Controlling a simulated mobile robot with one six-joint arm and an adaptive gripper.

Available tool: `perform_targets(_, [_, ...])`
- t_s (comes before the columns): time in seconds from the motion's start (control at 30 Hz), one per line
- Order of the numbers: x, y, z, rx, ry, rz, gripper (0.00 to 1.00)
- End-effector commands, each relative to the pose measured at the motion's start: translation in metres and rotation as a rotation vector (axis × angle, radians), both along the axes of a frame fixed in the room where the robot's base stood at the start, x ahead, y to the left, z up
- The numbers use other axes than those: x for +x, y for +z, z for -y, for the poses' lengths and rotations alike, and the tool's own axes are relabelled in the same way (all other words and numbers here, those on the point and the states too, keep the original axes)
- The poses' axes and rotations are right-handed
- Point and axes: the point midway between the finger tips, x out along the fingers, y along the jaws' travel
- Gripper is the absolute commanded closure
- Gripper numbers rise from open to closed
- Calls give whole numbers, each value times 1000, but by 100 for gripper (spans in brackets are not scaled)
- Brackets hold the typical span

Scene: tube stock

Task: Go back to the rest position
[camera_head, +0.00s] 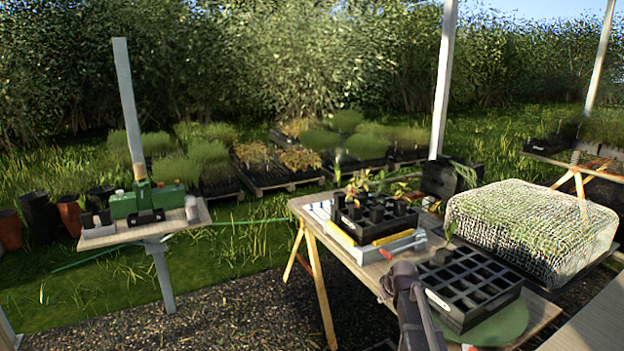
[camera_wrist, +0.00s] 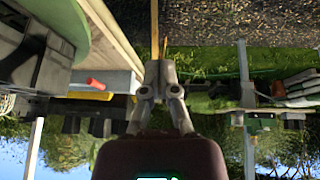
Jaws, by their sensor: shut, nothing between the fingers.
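My gripper (camera_head: 388,285) is over the front edge of the potting table (camera_head: 345,262) in the head view, left of the empty black cell tray (camera_head: 468,290). In the wrist view, which is upside down, my gripper (camera_wrist: 160,72) has its fingers together with nothing between them. The table edge (camera_wrist: 112,40) runs to its left there, apart from the fingers. Part of my arm shows at the bottom of the head view.
A black tray with dark pots and seedlings (camera_head: 372,218) stands at the table's back. A red-handled tool (camera_head: 386,254) lies near the front edge. A green disc (camera_head: 500,325) lies under the cell tray. A net-covered block (camera_head: 530,225) stands right; a small stand (camera_head: 100,238) left.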

Motion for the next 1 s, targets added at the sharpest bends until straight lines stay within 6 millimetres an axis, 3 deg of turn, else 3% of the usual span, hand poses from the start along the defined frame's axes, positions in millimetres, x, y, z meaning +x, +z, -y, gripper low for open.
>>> perform_targets(0.03, [-34, -17, -10, 9, -23, -49, 100])
perform_targets(0.2, [-115, -46, -31, 26, -135, -224, 100])
perform_targets(0.4, [-175, -64, -42, 19, -240, -354, 100])
perform_targets(0.87, [-261, -85, -52, -20, -399, -513, 100])
perform_targets(1.0, [-260, -73, -52, -22, -407, -520, 100])
